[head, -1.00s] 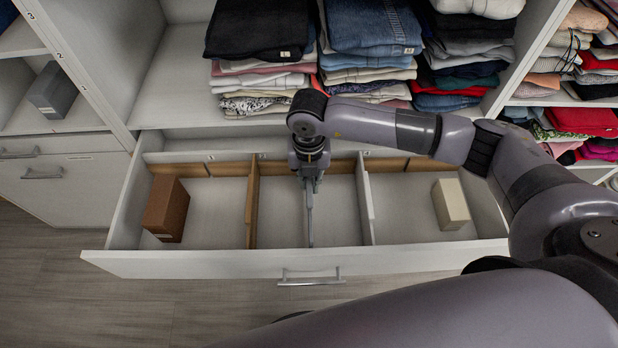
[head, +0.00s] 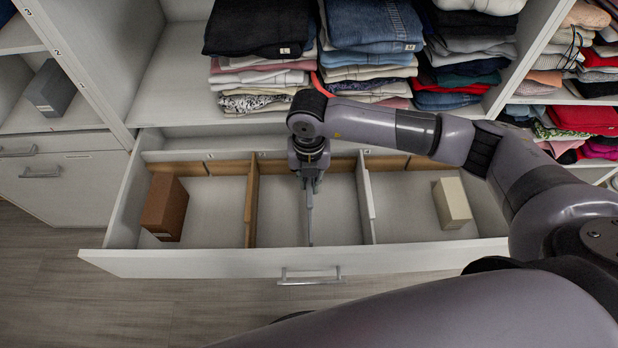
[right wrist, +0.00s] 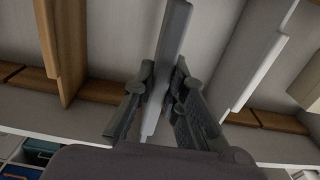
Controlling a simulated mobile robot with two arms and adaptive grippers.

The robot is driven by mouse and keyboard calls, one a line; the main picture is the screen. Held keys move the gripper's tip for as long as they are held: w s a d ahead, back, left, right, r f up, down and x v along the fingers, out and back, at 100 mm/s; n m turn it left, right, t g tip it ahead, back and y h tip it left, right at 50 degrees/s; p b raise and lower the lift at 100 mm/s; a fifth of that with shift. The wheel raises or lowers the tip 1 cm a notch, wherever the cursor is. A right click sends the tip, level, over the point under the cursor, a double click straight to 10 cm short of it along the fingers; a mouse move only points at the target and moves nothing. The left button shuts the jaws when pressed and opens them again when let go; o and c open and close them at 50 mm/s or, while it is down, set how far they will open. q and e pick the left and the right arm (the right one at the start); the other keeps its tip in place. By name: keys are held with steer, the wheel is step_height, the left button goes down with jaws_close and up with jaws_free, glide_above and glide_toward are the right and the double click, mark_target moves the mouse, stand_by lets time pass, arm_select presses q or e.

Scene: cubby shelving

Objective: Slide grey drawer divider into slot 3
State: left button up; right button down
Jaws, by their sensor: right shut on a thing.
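The grey drawer divider (head: 310,217) is a thin panel standing edge-on inside the open white drawer (head: 180,264). It is between a wooden divider (head: 251,208) on the left and a white divider (head: 367,208) on the right. My right gripper (head: 309,184) points down and is shut on the grey divider near its back end. In the right wrist view both fingers (right wrist: 157,95) clasp the grey divider (right wrist: 171,42), which looks slightly tilted there. Whether its lower edge sits in a slot cannot be told. My left gripper is out of view.
A brown box (head: 164,208) lies in the drawer's left compartment and a cream box (head: 452,203) in the right one. Wooden strips (head: 215,168) line the drawer's back. Folded clothes (head: 372,28) are stacked on the shelf behind. The drawer floor around the grey divider is clear.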

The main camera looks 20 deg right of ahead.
steer(key=shift+f+b, duration=0.65)
steer(key=shift+f, duration=0.25)
steer(key=shift+f, duration=0.3)
steer(key=shift+f+b, duration=0.2)
steer(key=shift+b, duration=0.25)
steer(key=shift+f, duration=0.25)
steer(key=shift+f+b, duration=0.4)
steer(key=shift+b, duration=0.1)
steer(key=shift+f+b, duration=1.15)
steer(key=shift+f, duration=0.4)
steer(key=c, duration=1.6)
jaws_free()
steer(key=shift+r, duration=0.1)
steer(key=shift+o, duration=0.2)
